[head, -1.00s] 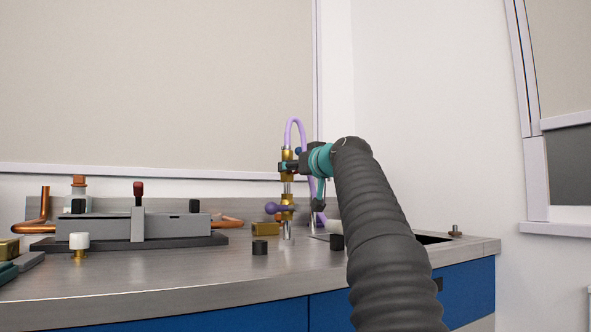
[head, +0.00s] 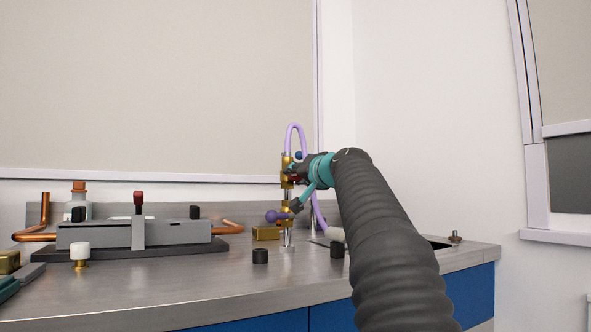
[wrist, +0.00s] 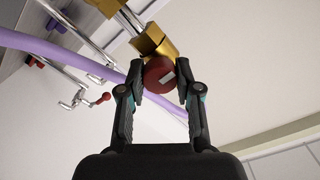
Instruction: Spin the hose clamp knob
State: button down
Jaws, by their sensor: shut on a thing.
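In the head view my gripper (head: 302,176) is at the upper part of the brass post (head: 287,165), with a small patch of red showing between. My fingers hide most of the knob there. A purple hose (head: 296,128) loops above the post and also crosses the wrist view (wrist: 60,48).
A purple-handled valve (head: 271,216) sits lower on the post. A grey burner block (head: 100,233), a white-capped knob (head: 79,247), a brass block (head: 265,233) and black pegs (head: 260,256) stand on the metal bench (head: 200,285). A dark recess lies at right.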

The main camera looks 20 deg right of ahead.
jog(key=shift+m, duration=0.4)
jog(key=shift+r+m+p, duration=0.1)
jog(key=shift+m+p, duration=0.25)
jog(key=shift+m, duration=0.15)
jog(key=shift+c, duration=2.4)
grip_release()
jog(key=shift+s+b, duration=0.1)
jog(key=shift+b, duration=0.2)
jog(key=s+b, duration=0.2)
jog(key=s, duration=0.3)
jog(key=shift+s+d+b, duration=0.15)
jog(key=shift+s+b, duration=0.25)
